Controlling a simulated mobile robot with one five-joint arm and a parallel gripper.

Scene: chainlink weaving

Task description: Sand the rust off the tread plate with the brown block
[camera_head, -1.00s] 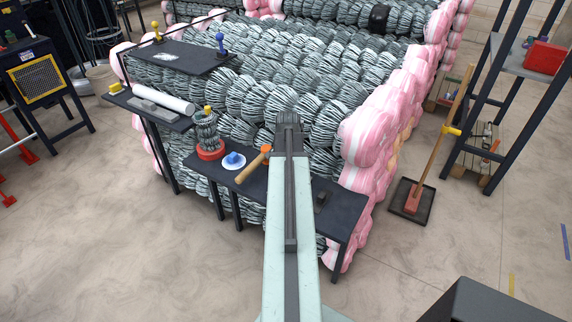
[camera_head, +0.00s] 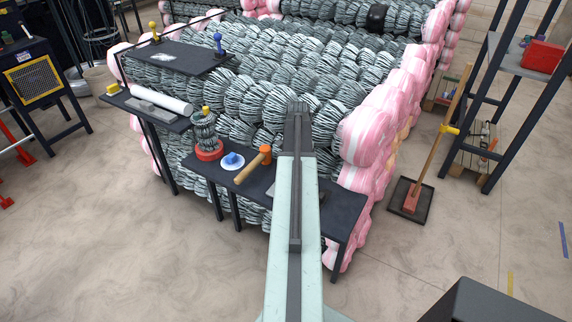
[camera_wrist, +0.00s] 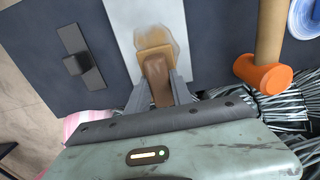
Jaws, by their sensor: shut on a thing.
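In the wrist view a pale grey tread plate (camera_wrist: 119,16) lies on the dark bench top. A blotchy brown rust patch (camera_wrist: 150,33) shows on it. My gripper (camera_wrist: 158,90) is shut on the brown block (camera_wrist: 157,76), its fingers on either side. The block's wider tan foot (camera_wrist: 154,54) is over the lower part of the rust patch. I cannot tell whether it touches the plate.
An orange-headed hammer (camera_wrist: 264,75) lies right of the plate, beside a blue item on a white disc (camera_wrist: 306,18). A dark bar with a knob (camera_wrist: 79,61) lies to its left. The bench (camera_head: 345,210) has bare room at its right end. Striped coils (camera_head: 250,95) rise behind.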

